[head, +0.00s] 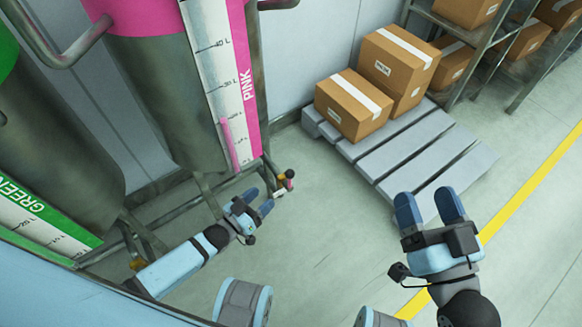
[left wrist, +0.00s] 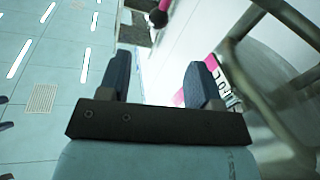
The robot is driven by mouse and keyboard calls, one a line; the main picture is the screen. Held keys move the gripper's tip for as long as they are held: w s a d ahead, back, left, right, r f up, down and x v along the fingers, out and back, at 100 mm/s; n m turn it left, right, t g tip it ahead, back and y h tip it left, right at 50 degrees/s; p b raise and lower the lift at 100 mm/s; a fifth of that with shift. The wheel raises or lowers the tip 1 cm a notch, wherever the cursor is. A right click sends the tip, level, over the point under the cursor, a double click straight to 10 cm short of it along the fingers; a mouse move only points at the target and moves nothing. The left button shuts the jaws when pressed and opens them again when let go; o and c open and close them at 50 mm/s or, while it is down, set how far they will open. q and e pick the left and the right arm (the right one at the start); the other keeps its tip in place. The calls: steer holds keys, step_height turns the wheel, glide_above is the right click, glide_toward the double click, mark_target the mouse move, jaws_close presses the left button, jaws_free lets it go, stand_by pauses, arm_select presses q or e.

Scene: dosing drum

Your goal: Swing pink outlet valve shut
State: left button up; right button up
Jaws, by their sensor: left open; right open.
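The pink drum (head: 175,90) stands at the upper left, with a white PINK scale (head: 225,80) down its front. Its outlet valve (head: 281,187) is low at the drum's foot, a small brass-coloured part with a dark knob (head: 290,173) and a bit of red. My left gripper (head: 259,201) is open, just left of and below the valve, apparently not touching it. In the left wrist view a dark, red-marked knob (left wrist: 158,17) shows at the top, beyond the open fingers.
The green drum (head: 60,150) stands at the left with its own scale. Metal frame legs (head: 208,195) stand around the pink drum's base. A grey pallet (head: 415,150) with cardboard boxes (head: 352,105) is at the upper right, near a shelf. The floor between is clear.

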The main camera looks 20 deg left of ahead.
mark_target(290, 181)
arm_select(q)
steer(key=b+x, duration=0.4)
steer(key=x, duration=0.9)
steer(key=shift+w+d, duration=0.2)
steer(key=shift+w, duration=0.15)
arm_select(e)
step_height(290, 181, down, 6)
steer(key=g, duration=0.2)
steer(key=shift+a+f+n, duration=0.15)
steer(key=shift+a+n, duration=0.05)
steer(key=shift+n, duration=0.1)
